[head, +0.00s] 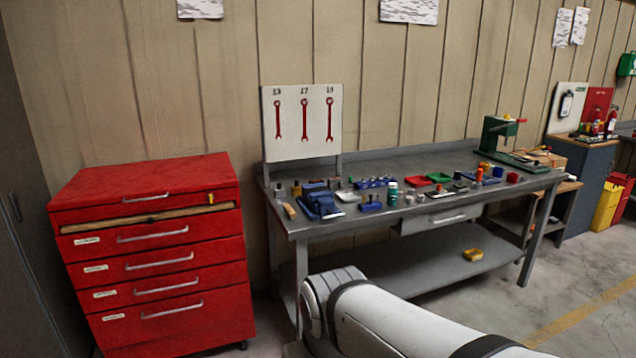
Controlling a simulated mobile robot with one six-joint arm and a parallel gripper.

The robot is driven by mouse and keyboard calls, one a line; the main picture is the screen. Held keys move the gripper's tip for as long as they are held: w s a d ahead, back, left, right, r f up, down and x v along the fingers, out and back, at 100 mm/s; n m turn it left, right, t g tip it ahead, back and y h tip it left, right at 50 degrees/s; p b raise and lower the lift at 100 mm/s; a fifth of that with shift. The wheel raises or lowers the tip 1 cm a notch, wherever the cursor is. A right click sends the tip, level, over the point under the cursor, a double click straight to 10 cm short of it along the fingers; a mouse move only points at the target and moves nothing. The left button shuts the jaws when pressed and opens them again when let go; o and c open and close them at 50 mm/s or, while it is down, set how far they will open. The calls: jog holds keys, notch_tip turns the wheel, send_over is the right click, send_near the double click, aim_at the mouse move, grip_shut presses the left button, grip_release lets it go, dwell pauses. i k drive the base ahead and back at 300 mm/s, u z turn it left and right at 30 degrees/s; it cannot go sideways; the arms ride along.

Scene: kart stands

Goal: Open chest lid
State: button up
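The red tool chest (170,285) stands on the floor at the left, against the wall. Its lid (150,181) is the top section, with a metal handle on its front and a yellow piece near the front right corner. The lid looks lowered. A tan strip (150,220) shows just under the lid section. Several drawers with metal handles sit below and look shut. My white arm shows at the bottom right of the view, but my gripper is not in the picture.
A grey workbench (400,228) with many small tools stands right of the chest. A white wrench board (302,122) rises behind its left end. A grey cabinet (30,230) stands at the left edge. Open floor (590,310) lies at the lower right.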

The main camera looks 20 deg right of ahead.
aim_at(160, 178)
jog(key=u, duration=0.05)
jog(key=k, duration=0.65)
jog(key=z, duration=0.8)
jog(key=i, duration=1)
jog(key=z, duration=0.85)
jog(key=i, duration=1.45)
jog(key=u, duration=0.7)
jog(key=i, duration=0.6)
jog(key=u, duration=0.25)
jog(key=k, duration=0.85)
jog(key=u, duration=0.2)
jog(key=i, duration=0.85)
jog(key=z, duration=0.05)
